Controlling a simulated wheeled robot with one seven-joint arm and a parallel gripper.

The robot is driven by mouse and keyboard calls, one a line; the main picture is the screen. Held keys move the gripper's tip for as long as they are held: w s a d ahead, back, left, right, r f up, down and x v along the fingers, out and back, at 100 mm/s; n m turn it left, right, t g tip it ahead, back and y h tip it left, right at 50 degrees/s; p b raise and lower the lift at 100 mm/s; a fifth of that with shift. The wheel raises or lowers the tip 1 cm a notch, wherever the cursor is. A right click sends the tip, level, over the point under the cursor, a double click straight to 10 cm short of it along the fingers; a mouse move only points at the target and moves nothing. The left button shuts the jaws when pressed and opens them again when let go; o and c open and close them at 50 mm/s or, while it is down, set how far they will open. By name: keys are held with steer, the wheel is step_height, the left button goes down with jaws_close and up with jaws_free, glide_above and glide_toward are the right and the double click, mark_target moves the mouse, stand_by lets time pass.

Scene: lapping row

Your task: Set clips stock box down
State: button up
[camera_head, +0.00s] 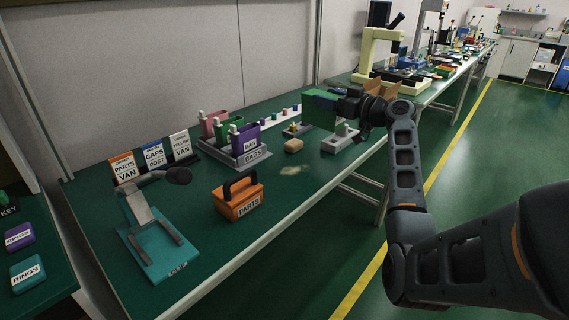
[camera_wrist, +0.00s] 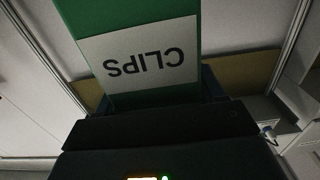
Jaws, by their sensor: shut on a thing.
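The clips stock box is a green box (camera_head: 319,109) with a white label reading CLIPS, which fills the upper part of the wrist view (camera_wrist: 140,55) upside down. My gripper (camera_head: 343,104) is shut on the box in the head view. The box appears held above the green bench top, behind a small grey block fixture (camera_head: 340,140); the exact gap beneath it cannot be told. The fingertips are mostly hidden by the box and the gripper body.
A grey BAGS tray (camera_head: 250,158) with coloured holders stands left of the box. An orange PARTS carrier (camera_head: 238,197) and a teal stand (camera_head: 158,250) are nearer. A cardboard box (camera_head: 381,90) and a cream machine (camera_head: 381,50) are beyond.

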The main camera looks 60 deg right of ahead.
steer(key=shift+w+a+f+p, duration=0.25)
steer(key=shift+w+a+f, duration=0.1)
steer(key=shift+a+f, duration=1.5)
steer(key=shift+w+a+f+p, duration=0.25)
steer(key=shift+w+a+f, duration=0.1)
steer(key=shift+a+f, duration=1.5)
steer(key=shift+w+a+f+p, duration=0.25)
steer(key=shift+w+a+f, duration=0.1)
steer(key=shift+a+f, duration=1.5)
steer(key=shift+a, duration=0.2)
steer(key=o, duration=1.4)
steer(key=shift+s+r, duration=0.1)
steer(key=b+v, duration=0.1)
steer(key=v, duration=1)
steer(key=shift+s+b, duration=0.35)
steer(key=shift+s, duration=0.05)
